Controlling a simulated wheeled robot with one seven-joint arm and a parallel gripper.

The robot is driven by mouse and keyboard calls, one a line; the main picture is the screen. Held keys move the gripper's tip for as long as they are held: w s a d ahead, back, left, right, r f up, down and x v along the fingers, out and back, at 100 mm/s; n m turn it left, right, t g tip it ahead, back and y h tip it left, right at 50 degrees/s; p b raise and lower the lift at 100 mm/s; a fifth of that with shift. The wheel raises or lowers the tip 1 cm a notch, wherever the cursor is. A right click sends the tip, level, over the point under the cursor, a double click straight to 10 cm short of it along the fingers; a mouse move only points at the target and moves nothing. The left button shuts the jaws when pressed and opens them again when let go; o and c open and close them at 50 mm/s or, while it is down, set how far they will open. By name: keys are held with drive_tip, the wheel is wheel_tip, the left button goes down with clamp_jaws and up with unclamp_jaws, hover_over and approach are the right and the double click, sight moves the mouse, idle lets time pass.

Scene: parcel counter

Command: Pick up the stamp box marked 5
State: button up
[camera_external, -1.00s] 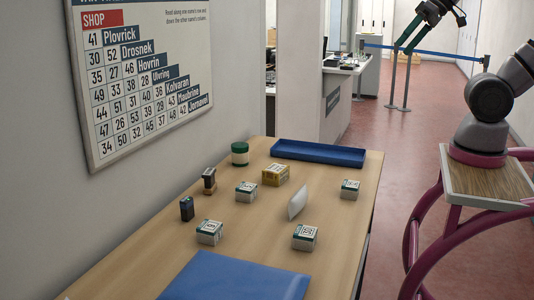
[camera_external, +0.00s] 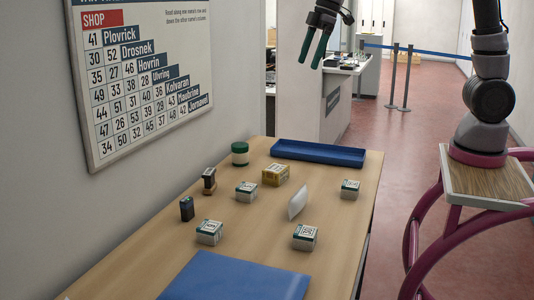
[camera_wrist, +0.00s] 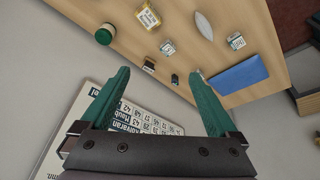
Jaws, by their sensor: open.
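Several small white stamp boxes with green tops sit on the wooden counter (camera_external: 262,222): a front left box (camera_external: 209,232), a front right box (camera_external: 305,237), a middle box (camera_external: 246,191) and a right box (camera_external: 349,189). Their marks are too small to read surely, so I cannot tell which is the 5. Two such boxes show in the wrist view, one near the top centre (camera_wrist: 167,48) and one to its right (camera_wrist: 236,41). My gripper (camera_external: 310,62) is open and empty, high above the boxes; its green fingers also show in the wrist view (camera_wrist: 160,74).
Around the boxes stand a green-lidded jar (camera_external: 240,154), a yellow box (camera_external: 275,174), a hand stamp (camera_external: 209,181), a dark small block (camera_external: 187,208) and a white pouch (camera_external: 298,202). A blue tray (camera_external: 318,152) is at the back, a blue mat (camera_external: 235,278) in front. A wall chart hangs left.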

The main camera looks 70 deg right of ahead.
drive_tip(key=w+a+f+n+g, duration=0.2)
drive_tip(key=w+a+f+n, duration=0.35)
drive_tip(key=w+f, duration=0.4)
drive_tip(key=n+g, duration=0.1)
drive_tip(key=n, duration=0.3)
approach(246, 186)
drive_tip(key=shift+n, duration=0.25)
drive_tip(key=f, duration=0.3)
drive_tip(key=a+f, duration=0.1)
drive_tip(key=f, duration=0.6)
drive_tip(key=shift+a+f, duration=0.2)
drive_tip(key=shift+a, duration=0.2)
drive_tip(key=c, duration=1.5)
drive_tip(key=shift+r, duration=0.15)
